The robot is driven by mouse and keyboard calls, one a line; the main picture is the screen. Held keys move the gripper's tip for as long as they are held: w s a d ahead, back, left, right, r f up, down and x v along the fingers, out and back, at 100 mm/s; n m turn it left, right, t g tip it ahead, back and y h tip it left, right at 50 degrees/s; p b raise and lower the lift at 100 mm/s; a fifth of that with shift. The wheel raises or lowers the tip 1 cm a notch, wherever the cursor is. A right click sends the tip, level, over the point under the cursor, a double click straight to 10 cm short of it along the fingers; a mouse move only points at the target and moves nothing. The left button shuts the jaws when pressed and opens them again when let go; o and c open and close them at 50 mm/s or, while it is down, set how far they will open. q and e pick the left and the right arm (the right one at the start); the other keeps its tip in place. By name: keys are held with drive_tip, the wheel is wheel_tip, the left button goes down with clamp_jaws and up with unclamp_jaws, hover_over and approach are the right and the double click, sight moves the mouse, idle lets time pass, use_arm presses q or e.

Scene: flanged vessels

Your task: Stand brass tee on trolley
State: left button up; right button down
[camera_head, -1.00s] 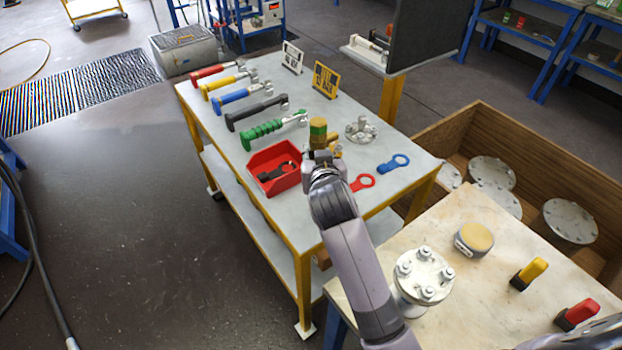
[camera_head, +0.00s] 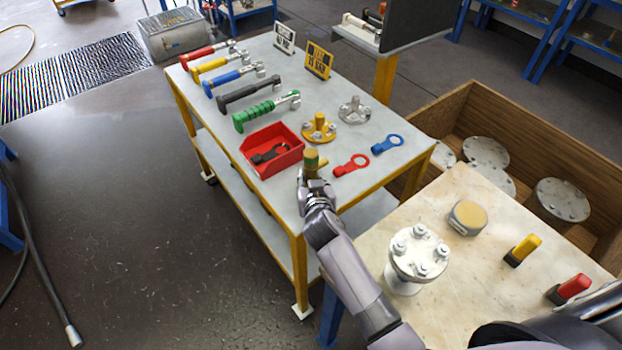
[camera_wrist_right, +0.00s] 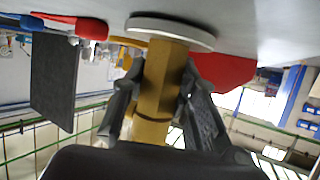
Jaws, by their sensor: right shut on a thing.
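My left gripper is not in view.
Several coloured-handled tools line the left side. A bolted flanged vessel (camera_head: 419,252) stands on the near bench (camera_head: 470,320).

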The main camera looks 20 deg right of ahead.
drive_tip(key=shift+w+r, duration=0.1)
drive_tip(key=c, duration=1.3)
unclamp_jaws()
drive_tip(key=shift+f, duration=0.25)
drive_tip(key=shift+r, duration=0.3)
drive_tip(key=v, duration=1.2)
drive_tip(key=shift+f+b, duration=0.2)
drive_tip(key=shift+b, duration=0.2)
drive_tip(key=shift+s, duration=0.2)
